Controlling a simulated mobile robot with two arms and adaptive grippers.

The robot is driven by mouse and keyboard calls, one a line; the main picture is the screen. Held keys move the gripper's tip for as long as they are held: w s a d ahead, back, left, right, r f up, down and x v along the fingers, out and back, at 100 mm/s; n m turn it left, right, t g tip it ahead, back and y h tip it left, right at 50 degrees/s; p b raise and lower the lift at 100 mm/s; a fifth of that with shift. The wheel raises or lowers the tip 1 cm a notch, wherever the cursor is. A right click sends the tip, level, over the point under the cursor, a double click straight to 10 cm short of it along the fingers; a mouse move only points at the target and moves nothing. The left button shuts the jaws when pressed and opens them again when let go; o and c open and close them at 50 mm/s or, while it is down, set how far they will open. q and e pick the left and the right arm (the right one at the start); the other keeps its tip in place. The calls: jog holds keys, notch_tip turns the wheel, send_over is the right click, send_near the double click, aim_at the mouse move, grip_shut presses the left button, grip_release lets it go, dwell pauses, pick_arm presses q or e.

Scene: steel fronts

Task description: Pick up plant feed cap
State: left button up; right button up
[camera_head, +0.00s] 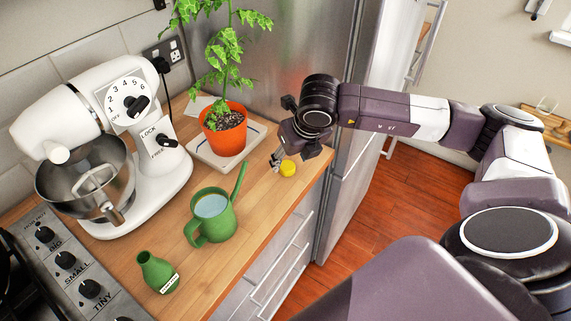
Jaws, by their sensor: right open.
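A small yellow cap (288,168), which looks like the plant feed cap, lies on the wooden counter near its front right edge. My right gripper (277,162) is just beside the cap, at its upper left, pointing down at the counter. It is open and holds nothing that I can see; its fingers are small and partly hidden by the wrist. A green bottle (158,273) without a cap, with a white label, stands at the near end of the counter. My left gripper does not show.
A green watering can (211,226) stands left of the cap, its spout towards my gripper. A potted plant (224,132) stands on a white tray (197,149) behind. A white stand mixer (162,184) and a stove (62,262) are at left. The fridge (300,50) is close behind my wrist.

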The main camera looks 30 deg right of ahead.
aim_at(287, 165)
jog(key=p+x, duration=0.1)
jog(key=x, duration=0.3)
jog(key=shift+w+d, duration=0.1)
jog(key=shift+d, duration=0.05)
jog(key=shift+c, duration=0.6)
jog(key=c, duration=0.7)
jog(key=shift+r, duration=0.1)
jog(key=shift+c, duration=0.2)
